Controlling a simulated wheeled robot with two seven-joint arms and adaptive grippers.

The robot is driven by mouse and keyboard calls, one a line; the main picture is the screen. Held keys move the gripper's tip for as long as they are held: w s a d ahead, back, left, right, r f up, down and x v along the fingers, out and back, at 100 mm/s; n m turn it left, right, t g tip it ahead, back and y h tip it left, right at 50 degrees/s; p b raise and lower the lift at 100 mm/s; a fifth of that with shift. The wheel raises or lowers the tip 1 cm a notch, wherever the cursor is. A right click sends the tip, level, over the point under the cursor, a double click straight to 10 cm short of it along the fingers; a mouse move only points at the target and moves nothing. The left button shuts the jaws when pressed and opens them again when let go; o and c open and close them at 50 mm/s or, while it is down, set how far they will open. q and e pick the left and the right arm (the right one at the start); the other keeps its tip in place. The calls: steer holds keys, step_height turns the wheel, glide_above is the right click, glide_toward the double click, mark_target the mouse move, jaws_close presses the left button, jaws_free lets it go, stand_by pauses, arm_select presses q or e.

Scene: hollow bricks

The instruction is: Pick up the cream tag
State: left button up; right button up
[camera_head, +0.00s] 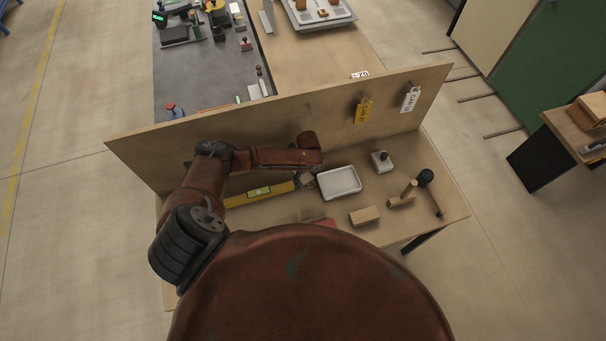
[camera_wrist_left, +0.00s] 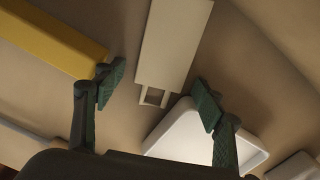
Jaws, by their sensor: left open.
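The cream tag (camera_wrist_left: 172,45), a flat plate with a small square loop at one end, shows in the left wrist view. It lies between the yellow level and the white tray, and its loop end points towards my gripper. My left gripper (camera_wrist_left: 160,90) is open, with its two green-padded fingers apart on either side of the tag's loop end; nothing is between them in contact. In the head view my left gripper (camera_head: 308,181) is low over the table, beside the tray, and the cream tag cannot be made out there. My right gripper is out of view.
The yellow level (camera_head: 258,192) is left of the gripper, the white tray (camera_head: 340,182) right. A wooden block (camera_head: 364,215), mallet (camera_head: 403,194) and small grey item (camera_head: 382,161) stand further right. A yellow tag (camera_head: 363,111) and white tag (camera_head: 410,99) hang on the upright board (camera_head: 220,125).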

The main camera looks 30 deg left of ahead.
mark_target(307, 179)
arm_select(q)
steer(key=shift+c, duration=0.5)
steer(key=c, duration=0.3)
steer(key=shift+s+d, duration=0.1)
steer(key=c, duration=0.8)
steer(key=shift+c, duration=0.3)
steer(key=shift+r, duration=0.55)
step_height(307, 179, up, 2)
steer(key=shift+r+b, duration=0.1)
steer(key=shift+b, duration=0.25)
steer(key=s+d+r+b, duration=0.1)
steer(key=s+d+r, duration=0.4)
steer(key=s+r, duration=0.5)
steer(key=s, duration=0.2)
steer(key=shift+s+b, duration=0.3)
steer(key=shift+s, duration=0.1)
